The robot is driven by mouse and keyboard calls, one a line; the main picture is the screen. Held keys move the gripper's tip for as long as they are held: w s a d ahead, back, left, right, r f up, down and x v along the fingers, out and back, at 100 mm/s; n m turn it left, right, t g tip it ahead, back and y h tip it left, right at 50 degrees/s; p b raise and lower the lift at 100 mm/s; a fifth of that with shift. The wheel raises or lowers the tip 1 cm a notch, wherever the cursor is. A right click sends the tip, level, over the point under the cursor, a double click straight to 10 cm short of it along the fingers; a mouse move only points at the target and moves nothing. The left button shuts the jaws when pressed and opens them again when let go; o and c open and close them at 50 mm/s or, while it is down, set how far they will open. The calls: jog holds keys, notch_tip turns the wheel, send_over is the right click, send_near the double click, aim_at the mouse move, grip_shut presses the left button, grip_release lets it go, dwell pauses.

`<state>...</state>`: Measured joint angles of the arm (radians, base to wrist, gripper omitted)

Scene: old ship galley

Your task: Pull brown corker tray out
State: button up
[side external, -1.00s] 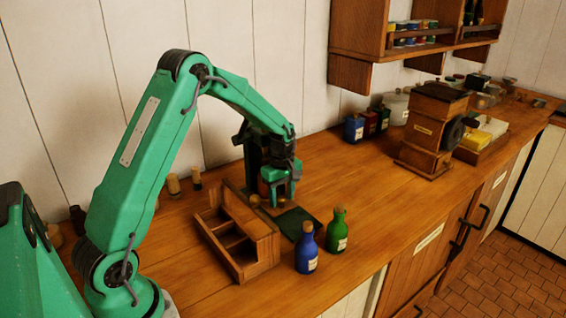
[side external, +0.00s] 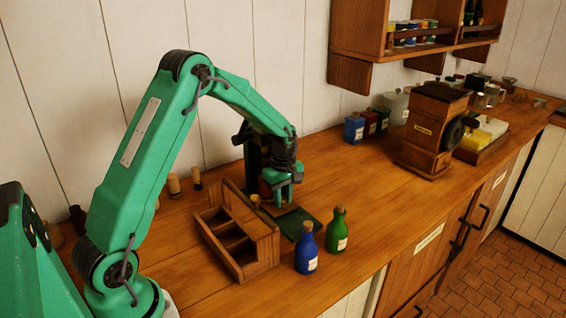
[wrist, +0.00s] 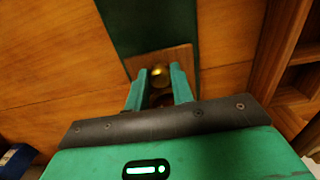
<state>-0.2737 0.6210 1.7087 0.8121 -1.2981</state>
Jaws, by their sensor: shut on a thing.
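The corker (side external: 252,152) is a dark upright machine, partly hidden behind my gripper. Its brown tray (side external: 291,212) shows as a small wooden plate low beside my fingers, over a dark green mat (side external: 306,223). In the wrist view the brown tray (wrist: 178,58) lies on the green strip (wrist: 145,25) and carries a round brass knob (wrist: 160,74). My gripper (side external: 282,200) points down at the tray. Its fingers (wrist: 159,88) are shut on the knob, one on each side. The tray's near part is hidden by the fingers.
A wooden compartment box (side external: 240,245) stands close left of my gripper. A blue bottle (side external: 307,252) and a green bottle (side external: 337,232) stand near the front edge. A wooden grinder (side external: 432,128) is farther right. The counter between (side external: 350,180) is clear.

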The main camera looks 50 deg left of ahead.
jog(key=shift+d, duration=5.1)
jog(key=o, duration=0.9)
jog(key=shift+r, duration=0.2)
notch_tip(320, 180, up, 7)
jog(key=shift+f, duration=0.2)
